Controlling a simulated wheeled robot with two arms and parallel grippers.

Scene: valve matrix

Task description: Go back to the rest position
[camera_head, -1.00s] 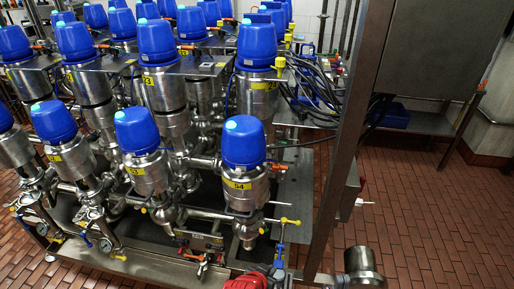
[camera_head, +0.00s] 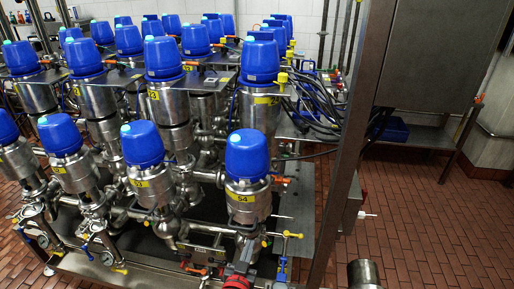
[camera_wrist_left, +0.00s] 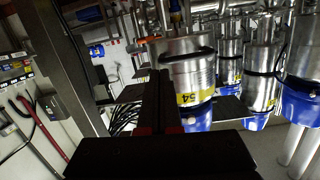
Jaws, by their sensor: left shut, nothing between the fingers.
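My left gripper (camera_head: 243,264) shows at the bottom of the head view as dark and red parts, in front of the lower body of the valve marked 54 (camera_head: 247,165). In the left wrist view its two black fingers (camera_wrist_left: 160,78) are together with nothing between them. Valve 54 (camera_wrist_left: 188,75) appears upside down there, behind and right of the fingers. I cannot tell the exact gap, but no contact shows. My right gripper is not in view.
Several blue-capped steel valves fill the rack at left and centre. A steel post (camera_head: 348,130) stands right of valve 54, with a grey cabinet (camera_head: 440,50) beyond. A steel cylinder (camera_head: 364,274) stands low at the right. Open tiled floor (camera_head: 430,225) lies at the right.

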